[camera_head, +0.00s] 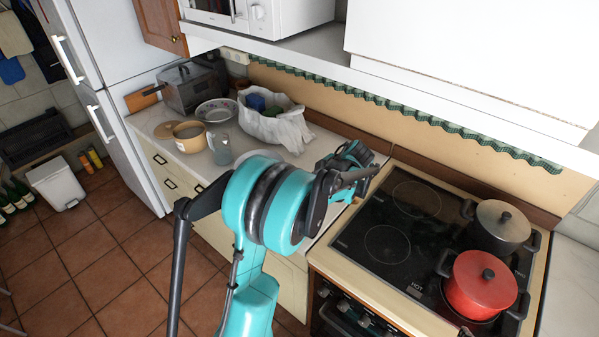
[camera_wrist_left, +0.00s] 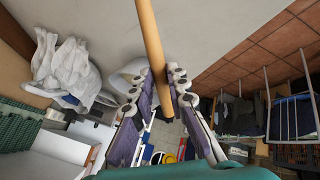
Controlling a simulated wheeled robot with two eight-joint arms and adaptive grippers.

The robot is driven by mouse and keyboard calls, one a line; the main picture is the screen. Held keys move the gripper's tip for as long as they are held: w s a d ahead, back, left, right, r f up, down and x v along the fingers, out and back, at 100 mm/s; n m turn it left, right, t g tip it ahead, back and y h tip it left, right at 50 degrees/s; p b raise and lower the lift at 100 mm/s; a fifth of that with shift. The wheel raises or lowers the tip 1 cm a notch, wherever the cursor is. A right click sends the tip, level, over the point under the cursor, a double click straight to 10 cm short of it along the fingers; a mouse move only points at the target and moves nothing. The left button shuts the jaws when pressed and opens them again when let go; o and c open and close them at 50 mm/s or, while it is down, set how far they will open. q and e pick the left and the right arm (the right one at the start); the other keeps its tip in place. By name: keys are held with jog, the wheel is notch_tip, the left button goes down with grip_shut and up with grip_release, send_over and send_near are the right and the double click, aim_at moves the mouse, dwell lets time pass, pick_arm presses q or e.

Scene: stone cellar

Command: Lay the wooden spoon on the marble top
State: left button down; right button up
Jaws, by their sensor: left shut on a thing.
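My left gripper (camera_head: 350,160) is over the right end of the marble top (camera_head: 198,163), beside the hob. In the left wrist view my left gripper (camera_wrist_left: 165,80) is shut on the wooden spoon (camera_wrist_left: 151,35). The spoon's long plain handle runs between the fingers and out past the top edge of that view. Its far end is out of frame, and the pale marble top (camera_wrist_left: 225,25) lies behind it. I cannot tell whether the spoon touches the top. In the head view the arm and gripper hide the spoon. My right gripper is not in view.
A white bag (camera_head: 285,130), a glass jug (camera_head: 221,150), a tan pot (camera_head: 188,137) and a bowl (camera_head: 216,110) stand farther left on the top. The black hob (camera_head: 385,245) is to the right, with a red pot (camera_head: 480,285) and a dark pot (camera_head: 497,228).

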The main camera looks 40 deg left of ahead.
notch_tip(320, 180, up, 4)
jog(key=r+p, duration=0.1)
jog(key=p, duration=0.3)
pick_arm(q)
jog(key=a+f+n+h+b, duration=0.1)
jog(key=f+h, duration=0.1)
jog(key=f, duration=0.1)
jog(key=a+f+n+h+b, duration=0.1)
jog(key=a+f+b, duration=0.1)
jog(key=f, duration=0.1)
jog(key=a+f+n+h+b, duration=0.2)
jog(key=f, duration=0.1)
jog(key=shift+a+f+h, duration=0.2)
jog(key=shift+f+h, duration=0.1)
jog(key=shift+f, duration=0.05)
jog(key=shift+f+b, duration=0.85)
jog(key=shift+b, duration=0.05)
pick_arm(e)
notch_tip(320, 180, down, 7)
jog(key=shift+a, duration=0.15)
pick_arm(q)
jog(key=shift+f+b, duration=0.45)
jog(key=shift+f, duration=0.1)
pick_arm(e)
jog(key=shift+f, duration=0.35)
pick_arm(q)
jog(key=c, duration=1.1)
grip_release()
